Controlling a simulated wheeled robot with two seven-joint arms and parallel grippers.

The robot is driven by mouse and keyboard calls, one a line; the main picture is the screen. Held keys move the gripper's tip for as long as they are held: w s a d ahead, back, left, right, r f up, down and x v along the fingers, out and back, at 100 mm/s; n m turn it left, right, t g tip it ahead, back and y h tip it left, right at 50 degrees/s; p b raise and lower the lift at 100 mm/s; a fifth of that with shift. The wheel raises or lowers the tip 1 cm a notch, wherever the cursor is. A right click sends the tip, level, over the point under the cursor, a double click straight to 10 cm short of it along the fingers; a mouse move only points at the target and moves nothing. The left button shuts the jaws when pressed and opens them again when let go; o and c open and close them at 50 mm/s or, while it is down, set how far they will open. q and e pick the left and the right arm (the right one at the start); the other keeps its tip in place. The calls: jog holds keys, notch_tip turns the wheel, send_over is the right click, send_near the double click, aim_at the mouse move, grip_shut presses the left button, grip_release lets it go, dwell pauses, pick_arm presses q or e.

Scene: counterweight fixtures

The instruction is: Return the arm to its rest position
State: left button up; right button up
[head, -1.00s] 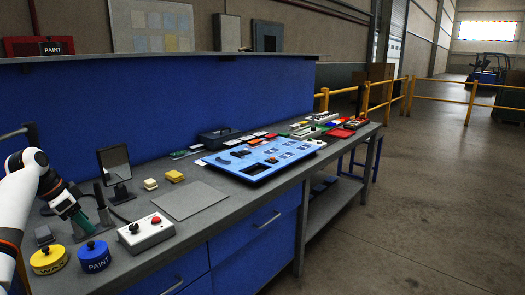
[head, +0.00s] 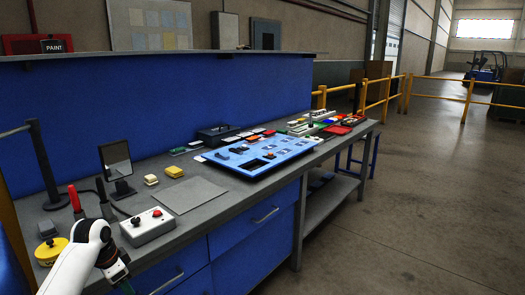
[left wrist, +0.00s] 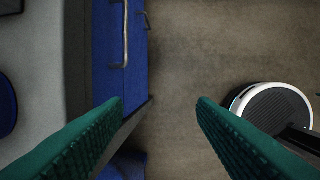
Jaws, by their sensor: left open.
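My left arm comes in at the lower left of the head view, in front of the bench (head: 226,225). Its gripper (head: 125,284) points down near the bench's front edge, partly cut off by the bottom of the picture. In the left wrist view the two green fingers (left wrist: 160,110) are wide apart, with only floor between them. The gripper is open and empty. A red-handled tool (head: 75,198) stands upright at the bench's left, behind my arm. My right gripper is not in view.
A control box with a red button (head: 147,226) and a yellow tin (head: 50,251) are close to my arm. A mirror (head: 116,160), sponges and a blue tray (head: 258,153) lie further back. The wrist view shows drawer handles (left wrist: 125,35) at left and open floor (left wrist: 200,45).

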pick_arm(q)
jog(key=s+d+f+n, duration=0.1)
jog(key=s+d+f, duration=0.6)
jog(key=s, duration=0.2)
jog(key=s+d+f+n, duration=0.1)
jog(key=s+d+f, duration=0.5)
jog(key=s, duration=0.4)
jog(key=s+d+r+n+t, duration=0.1)
jog(key=s+d+r+n, duration=0.1)
jog(key=s, duration=0.6)
jog(key=s+d+r+n, duration=0.1)
jog(key=s+r+n, duration=0.1)
jog(key=s, duration=0.7)
notch_tip(320, 180, down, 26)
jog(key=g, duration=0.1)
jog(key=s+a+f+g, duration=0.1)
jog(key=s+a+f, duration=0.1)
jog(key=s+f, duration=1.4)
jog(key=shift+s+a+y, duration=0.3)
jog(key=shift+s+y, duration=0.1)
jog(key=shift+s, duration=0.3)
